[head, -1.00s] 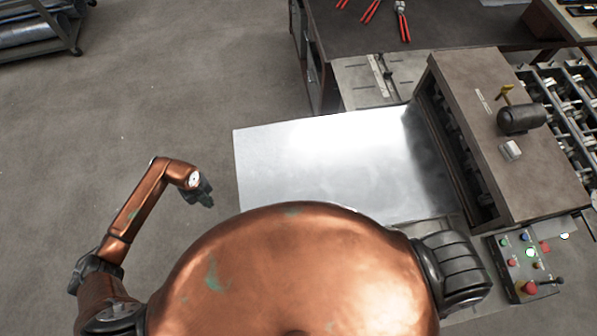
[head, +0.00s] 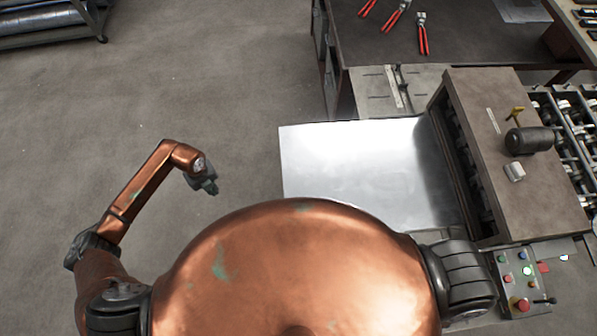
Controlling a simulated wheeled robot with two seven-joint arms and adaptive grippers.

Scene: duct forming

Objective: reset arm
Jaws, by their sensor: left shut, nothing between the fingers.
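My left gripper (head: 207,185) hangs over bare floor at the left of the head view. It is shut and empty, well apart from the metal sheet. My left arm is bent at the elbow. My right gripper is not in view; only the right shoulder shows. A flat shiny metal sheet (head: 352,165) lies to the right of my left gripper, its right edge at the forming machine (head: 505,130). My own body hides the sheet's near side.
A control panel (head: 524,280) with coloured buttons stands at the lower right. A dark workbench (head: 455,45) with red-handled tools (head: 422,40) is at the back. A rack with metal tubes (head: 40,18) is at the upper left. The floor (head: 200,90) between is clear.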

